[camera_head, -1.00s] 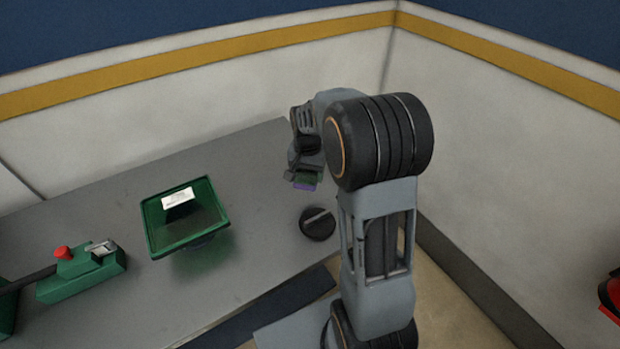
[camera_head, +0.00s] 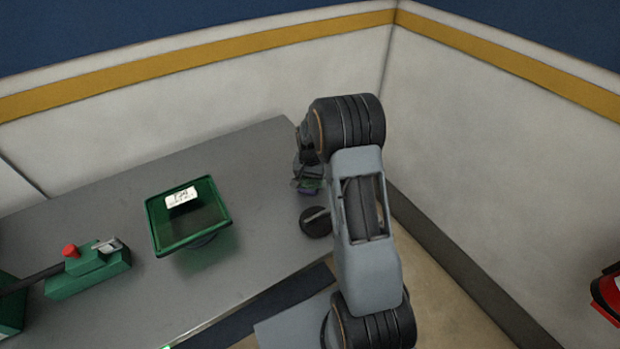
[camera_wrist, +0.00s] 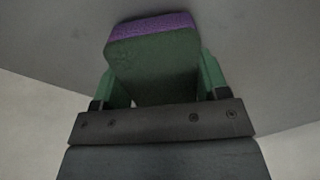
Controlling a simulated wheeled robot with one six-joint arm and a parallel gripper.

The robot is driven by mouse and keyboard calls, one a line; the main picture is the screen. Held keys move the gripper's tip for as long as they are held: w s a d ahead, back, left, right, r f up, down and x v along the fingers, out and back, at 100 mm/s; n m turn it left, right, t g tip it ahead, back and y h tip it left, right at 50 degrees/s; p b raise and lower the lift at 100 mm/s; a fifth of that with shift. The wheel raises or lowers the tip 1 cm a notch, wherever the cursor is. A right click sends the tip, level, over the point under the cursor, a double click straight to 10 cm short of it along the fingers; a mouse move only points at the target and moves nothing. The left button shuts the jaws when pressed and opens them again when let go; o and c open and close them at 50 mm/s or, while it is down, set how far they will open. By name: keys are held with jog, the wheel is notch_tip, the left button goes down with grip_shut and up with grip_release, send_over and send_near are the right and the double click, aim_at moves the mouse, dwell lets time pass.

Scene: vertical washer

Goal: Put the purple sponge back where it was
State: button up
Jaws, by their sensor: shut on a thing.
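The sponge (camera_wrist: 155,60) is a dark green block with a purple layer along its far edge. In the wrist view it sits between the green fingers of my gripper (camera_wrist: 160,85), which is shut on it. In the head view my gripper (camera_head: 307,184) is at the right end of the grey table (camera_head: 110,200), and only a small purple and green bit of the sponge (camera_head: 309,191) shows below it. My arm hides part of the gripper. I cannot tell whether the sponge touches the table.
A black round knob-like object (camera_head: 316,222) lies close in front of my gripper. A green tray (camera_head: 225,222) with a white label stands mid-table. A green device with a red button (camera_head: 88,270) is at the left. Walls rise behind and to the right; the table's back is clear.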

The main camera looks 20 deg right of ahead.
jog(key=shift+f, duration=0.1)
jog(key=shift+f, duration=0.15)
jog(key=o, duration=0.9)
notch_tip(320, 180, up, 12)
jog(key=b, duration=0.2)
jog(key=s+a+r+n+t, duration=0.25)
jog(key=s+a+r, duration=0.35)
jog(key=s+r, duration=0.3)
jog(key=s+a+n, duration=0.1)
jog(key=s, duration=0.3)
jog(key=s+a+n+t, duration=0.1)
jog(key=s+a+n, duration=0.1)
jog(key=s, duration=0.2)
jog(key=s+a+n+t, duration=0.1)
jog(key=s+n, duration=0.1)
jog(key=s, duration=0.3)
jog(key=shift+a, duration=0.2)
